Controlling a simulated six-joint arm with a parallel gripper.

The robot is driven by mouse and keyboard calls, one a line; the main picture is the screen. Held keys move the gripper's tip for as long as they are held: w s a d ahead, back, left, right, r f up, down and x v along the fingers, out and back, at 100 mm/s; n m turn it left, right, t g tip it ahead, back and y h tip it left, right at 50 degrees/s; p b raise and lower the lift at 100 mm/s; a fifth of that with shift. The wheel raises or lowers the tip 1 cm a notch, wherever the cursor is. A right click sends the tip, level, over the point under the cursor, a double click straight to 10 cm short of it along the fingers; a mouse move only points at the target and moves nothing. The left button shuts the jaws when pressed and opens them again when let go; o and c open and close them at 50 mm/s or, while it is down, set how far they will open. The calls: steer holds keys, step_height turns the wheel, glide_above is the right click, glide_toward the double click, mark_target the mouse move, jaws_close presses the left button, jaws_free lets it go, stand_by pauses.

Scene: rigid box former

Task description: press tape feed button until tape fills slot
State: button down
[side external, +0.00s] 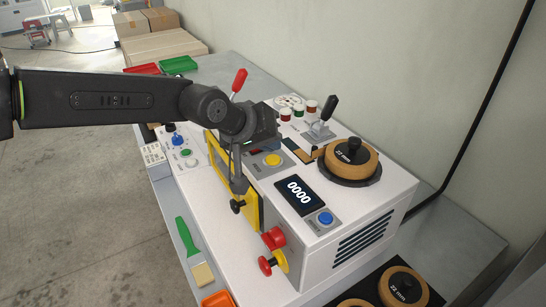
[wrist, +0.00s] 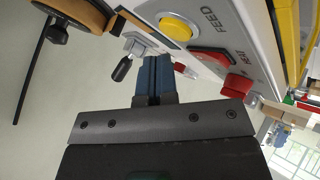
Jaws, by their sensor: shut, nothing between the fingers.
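The round yellow feed button (side external: 272,160) sits on a grey plate on top of the white machine. In the wrist view the yellow button (wrist: 178,28) shows beside the word FEED. My gripper (wrist: 153,62) is shut and empty; its blue-grey fingers appear below the button in that view, apart from it. In the side view my wrist hangs over the machine just behind the button, and the fingertips are hard to make out. A brown tape roll (side external: 352,158) lies at the right, with a dark tape guide (side external: 298,151) beside it. I cannot tell how far the tape fills the slot.
A display (side external: 297,193) reads 0000, with a blue button (side external: 325,218) beside it. A black-knobbed lever (side external: 329,108) and a red-handled lever (side external: 239,80) stand up near my wrist. A yellow frame (side external: 219,150) runs along the front. A green brush (side external: 188,237) lies before the machine.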

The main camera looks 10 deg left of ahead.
mark_target(269, 157)
steer(key=shift+f, duration=0.15)
stand_by(0.3)
steer(key=shift+f, duration=0.3)
steer(key=shift+f, duration=0.5)
stand_by(0.7)
steer(key=shift+r, duration=0.9)
steer(key=shift+r, duration=2.5)
steer(key=shift+a, duration=0.1)
